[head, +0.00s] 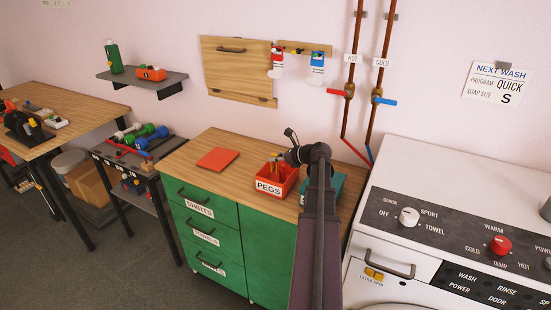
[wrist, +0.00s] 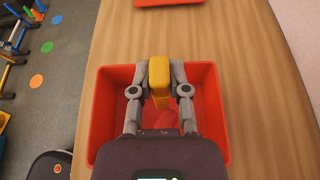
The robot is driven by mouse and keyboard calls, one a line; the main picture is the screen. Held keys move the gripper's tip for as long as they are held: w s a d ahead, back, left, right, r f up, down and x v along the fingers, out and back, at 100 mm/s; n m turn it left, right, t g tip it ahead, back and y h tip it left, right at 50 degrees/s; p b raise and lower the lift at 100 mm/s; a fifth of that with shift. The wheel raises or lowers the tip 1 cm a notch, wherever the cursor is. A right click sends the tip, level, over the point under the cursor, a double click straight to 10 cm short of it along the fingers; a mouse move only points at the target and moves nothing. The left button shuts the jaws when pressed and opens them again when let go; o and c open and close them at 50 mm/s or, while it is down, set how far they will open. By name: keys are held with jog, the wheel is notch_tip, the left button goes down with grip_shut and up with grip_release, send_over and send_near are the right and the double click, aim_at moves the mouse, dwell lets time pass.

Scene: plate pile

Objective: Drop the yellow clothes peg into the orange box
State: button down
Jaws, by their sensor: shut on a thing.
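The orange box (head: 265,187), red-orange and labelled PEGS, stands on the wooden top of the green cabinet. In the wrist view its rim (wrist: 98,105) surrounds the space below my fingers. My gripper (wrist: 161,93) is shut on the yellow clothes peg (wrist: 159,75), one finger on each side of it. The peg appears over the box opening; its exact height is hard to tell. A red thing (wrist: 165,119) lies in the box below it.
A flat orange-red piece (head: 217,159) lies to the left on the cabinet top (head: 185,150). A teal container (head: 337,182) stands right of the box, partly behind my arm. The washing machine (head: 400,185) is at the right. Hooks with socks hang on the wall behind.

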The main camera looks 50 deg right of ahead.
jog(key=c, duration=0.5)
grip_release()
jog(key=shift+c, duration=0.2)
jog(key=w+a+f+n+g, duration=0.1)
jog(key=a+n, duration=0.1)
jog(key=a, duration=0.2)
jog(key=w+a+n+g+y, duration=0.1)
jog(key=a+n, duration=0.1)
jog(key=a, duration=0.3)
jog(key=w+a+f+n+g+p, duration=0.1)
jog(key=w+a+n, duration=0.1)
jog(key=a, duration=0.3)
jog(key=shift+f+n+g, duration=0.3)
jog(key=shift+n, duration=0.3)
jog(key=a+f+n+g+p, duration=0.3)
jog(key=a+n, duration=0.5)
jog(key=a, duration=0.7)
jog(key=s+a+n+g+h, duration=0.2)
jog(key=s+a+n, duration=0.3)
jog(key=a+n, duration=0.3)
jog(key=s+a+n+g+h+p, duration=0.1)
jog(key=s+a+n+g, duration=0.3)
jog(key=a+n, duration=0.5)
jog(key=shift+s+a+f+n+h, duration=0.35)
jog(key=shift+a+h, duration=0.55)
jog(key=shift+a, duration=1.1)
